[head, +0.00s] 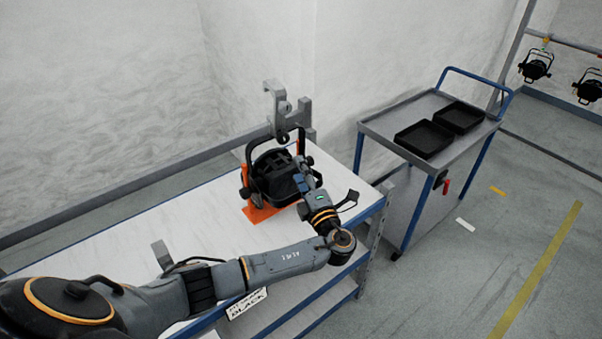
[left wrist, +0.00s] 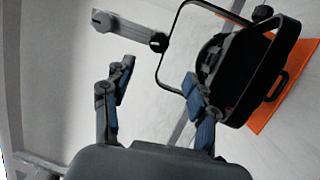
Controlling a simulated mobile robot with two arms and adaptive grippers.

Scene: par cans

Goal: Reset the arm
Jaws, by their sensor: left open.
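My left arm comes in from the left over the white-topped bench (head: 130,245). Its gripper (head: 306,178) is close in front of a black par can (head: 271,168) with a yoke and a grey hook clamp (head: 276,105) on top. The par can stands on an orange base (head: 258,213) on the bench. In the left wrist view the two fingers (left wrist: 157,92) are spread with nothing between them. The par can (left wrist: 238,80) is to the right there, close beside the right finger; whether they touch cannot be told. My right gripper is not in view.
A trolley (head: 378,125) with two black trays (head: 424,138) stands right of the bench. More par cans (head: 535,68) hang on a rail at the far right. A grey rail and wall are behind the bench. The bench's left part is mostly clear.

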